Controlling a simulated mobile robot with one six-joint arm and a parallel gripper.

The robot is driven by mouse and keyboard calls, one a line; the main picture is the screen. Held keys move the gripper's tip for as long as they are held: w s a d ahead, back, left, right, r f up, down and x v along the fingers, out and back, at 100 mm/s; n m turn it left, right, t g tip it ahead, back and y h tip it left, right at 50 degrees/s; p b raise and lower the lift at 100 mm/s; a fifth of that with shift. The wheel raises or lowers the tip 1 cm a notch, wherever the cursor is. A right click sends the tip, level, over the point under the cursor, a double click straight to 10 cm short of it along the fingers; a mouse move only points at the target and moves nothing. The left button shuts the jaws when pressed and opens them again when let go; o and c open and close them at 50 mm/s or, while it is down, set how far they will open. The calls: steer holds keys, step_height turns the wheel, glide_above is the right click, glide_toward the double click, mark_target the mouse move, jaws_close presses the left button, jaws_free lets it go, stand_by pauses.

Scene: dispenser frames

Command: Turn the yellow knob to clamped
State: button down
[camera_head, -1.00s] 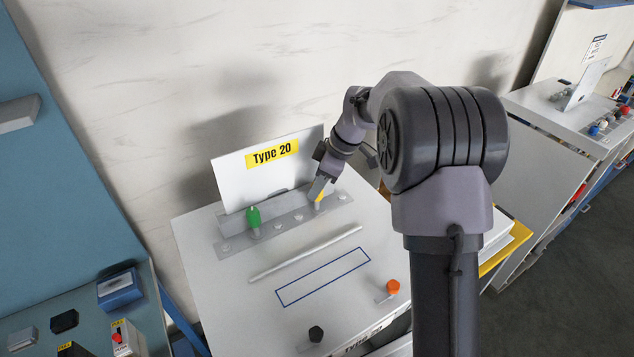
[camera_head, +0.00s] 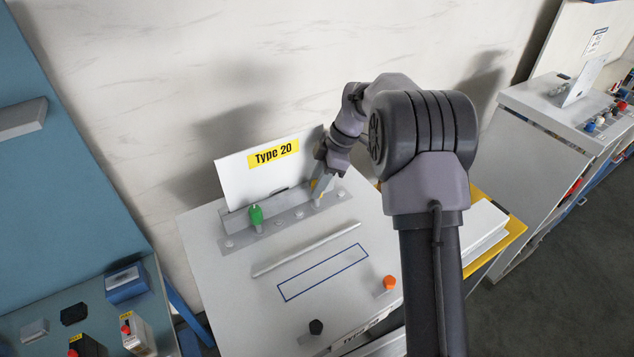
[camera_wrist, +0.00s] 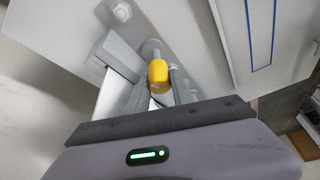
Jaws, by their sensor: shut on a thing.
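The yellow knob (camera_wrist: 158,75) sits between the fingers of my gripper (camera_wrist: 158,90) in the wrist view. In the head view the knob (camera_head: 314,184) is mostly hidden by my gripper (camera_head: 318,190), which reaches down to the right part of the grey rail on the dispenser. My gripper is shut on the knob. A grey metal rod or bolt end shows just beyond the knob in the wrist view. I cannot read any clamped marking.
A green knob (camera_head: 255,215) stands on the same rail to the left. Behind it is the white "Type 20" sign (camera_head: 240,180). A thin rod (camera_head: 306,249), an orange knob (camera_head: 389,283) and a black knob (camera_head: 316,327) are on the white top.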

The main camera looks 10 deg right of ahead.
steer(key=c, duration=1.4)
jaws_free()
steer(key=shift+r, duration=0.1)
steer(key=p+v, duration=0.2)
steer(key=v, duration=1.5)
steer(key=shift+r+p, duration=0.15)
steer(key=shift+p, duration=0.15)
steer(key=shift+o, duration=0.5)
